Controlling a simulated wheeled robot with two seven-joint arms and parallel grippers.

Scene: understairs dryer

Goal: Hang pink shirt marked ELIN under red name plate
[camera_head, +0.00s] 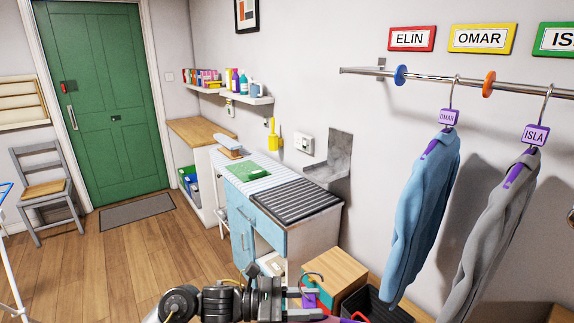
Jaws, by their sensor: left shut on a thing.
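The red name plate (411,39) reading ELIN is on the wall above the left end of the metal rail (445,81). The rail below it, left of the blue disc (401,75), is bare. My left gripper (302,304) is low at the bottom of the head view, left of and well below the rail. It is shut on a hanger (315,275) whose hook rises above the fingers, with a purple tag just below. The shirt on this hanger is almost wholly out of frame, and its lettering cannot be read. My right gripper is not in view.
A yellow plate (482,38) reads OMAR.

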